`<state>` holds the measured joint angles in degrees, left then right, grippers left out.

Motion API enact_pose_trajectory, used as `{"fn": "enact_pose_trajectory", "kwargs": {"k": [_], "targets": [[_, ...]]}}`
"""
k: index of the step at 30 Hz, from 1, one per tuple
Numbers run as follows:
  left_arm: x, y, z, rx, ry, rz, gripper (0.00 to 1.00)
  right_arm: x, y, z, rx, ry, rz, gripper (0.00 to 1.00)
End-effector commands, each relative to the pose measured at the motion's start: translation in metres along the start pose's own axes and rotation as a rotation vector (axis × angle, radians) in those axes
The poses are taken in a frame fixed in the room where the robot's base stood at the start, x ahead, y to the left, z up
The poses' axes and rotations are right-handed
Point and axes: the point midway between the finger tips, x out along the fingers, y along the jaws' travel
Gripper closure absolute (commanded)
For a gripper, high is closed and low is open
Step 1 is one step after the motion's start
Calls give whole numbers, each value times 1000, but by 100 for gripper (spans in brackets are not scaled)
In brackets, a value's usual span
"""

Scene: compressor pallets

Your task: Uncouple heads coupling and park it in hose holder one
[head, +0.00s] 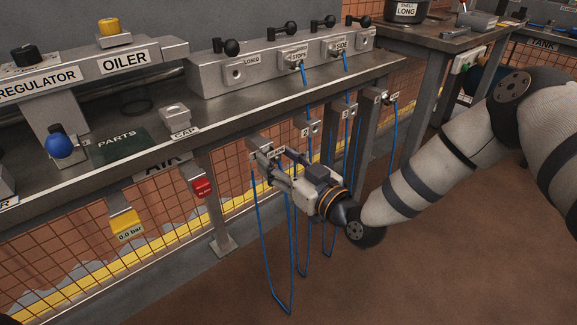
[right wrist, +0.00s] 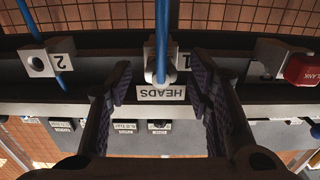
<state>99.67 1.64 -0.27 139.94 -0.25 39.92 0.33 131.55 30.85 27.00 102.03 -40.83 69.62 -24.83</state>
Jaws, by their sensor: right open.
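The coupling with the HEADS tag (right wrist: 161,93) sits at hose holder one (right wrist: 184,62) in the right wrist view, with its blue hose (right wrist: 161,30) attached. That view is upside down. My right gripper (right wrist: 160,82) is open, one finger on each side of the coupling, with gaps visible between fingers and tag. In the head view my right gripper (head: 272,160) is at the holder below the bench edge and partly hides the coupling. The manifold (head: 285,62) has a bare left port (head: 237,73). My left gripper is not in view.
Hose holder two (right wrist: 37,63) is beside holder one. Blue hoses run to the STOPS (head: 298,65) and SIDE (head: 341,53) ports. A red blank (right wrist: 302,68) hangs on the other side. The bench edge (head: 215,120) is above my gripper; hose loops hang below.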

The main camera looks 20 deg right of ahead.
Motion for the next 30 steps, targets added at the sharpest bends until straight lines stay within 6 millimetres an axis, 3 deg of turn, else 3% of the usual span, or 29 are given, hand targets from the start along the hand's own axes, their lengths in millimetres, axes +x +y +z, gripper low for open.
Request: {"fn": "enact_pose_trajectory", "kwargs": {"k": [6,12,17,30], "targets": [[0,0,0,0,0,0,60,-58,0,0,4,-4,2,53],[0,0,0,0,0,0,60,-99,0,0,1,-1,1,53],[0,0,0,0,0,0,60,-111,0,0,0,0,0,53],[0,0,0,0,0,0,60,-111,0,0,0,0,0,53]]}}
